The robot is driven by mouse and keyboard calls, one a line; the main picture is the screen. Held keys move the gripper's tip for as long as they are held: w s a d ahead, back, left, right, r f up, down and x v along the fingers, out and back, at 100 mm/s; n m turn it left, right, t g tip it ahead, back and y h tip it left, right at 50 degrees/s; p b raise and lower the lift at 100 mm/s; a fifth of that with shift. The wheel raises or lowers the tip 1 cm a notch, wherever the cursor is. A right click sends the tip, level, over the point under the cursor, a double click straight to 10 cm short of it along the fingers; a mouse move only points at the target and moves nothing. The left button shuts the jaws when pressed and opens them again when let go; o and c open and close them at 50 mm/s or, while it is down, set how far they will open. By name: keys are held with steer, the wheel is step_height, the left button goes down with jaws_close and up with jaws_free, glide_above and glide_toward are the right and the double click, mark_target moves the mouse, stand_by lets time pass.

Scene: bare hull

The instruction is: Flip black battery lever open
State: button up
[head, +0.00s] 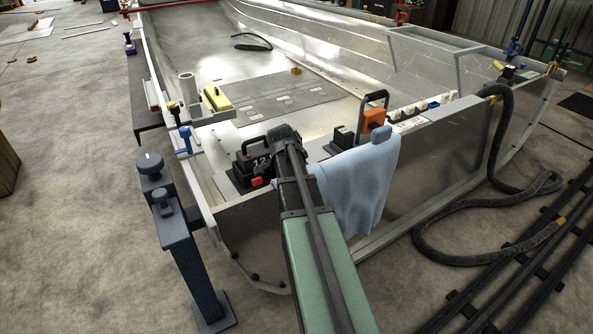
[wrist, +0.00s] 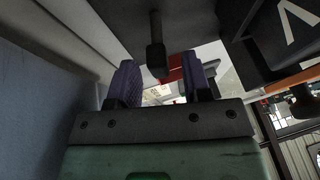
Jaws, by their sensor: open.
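A black battery box (head: 262,166) with white "12" marking and a handle stands inside the hull's near end, partly behind my arm. In the wrist view, a dark box with a white mark (wrist: 300,25) fills the upper right. A black lever-like part with a thick end (wrist: 156,50) reaches down from the top, in line with the gap between my fingers; I cannot tell whether it touches them. My gripper (wrist: 162,78) is open, its two purple fingers apart with nothing held. In the head view my arm hides the fingers.
A red part (head: 257,182) sits low by the battery. A blue cloth (head: 362,185) hangs over the hull's near wall. An orange switch box (head: 374,119) stands behind it. A yellow-topped item (head: 216,98) is at left; a dark hose (head: 495,150) drapes over the right side.

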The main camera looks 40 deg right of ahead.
steer(key=p+v, duration=0.9)
steer(key=v, duration=0.1)
steer(key=shift+a+r+p, duration=0.15)
steer(key=shift+r+p, duration=0.2)
steer(key=shift+p, duration=0.05)
steer(key=shift+s, duration=0.1)
steer(key=shift+c, duration=0.4)
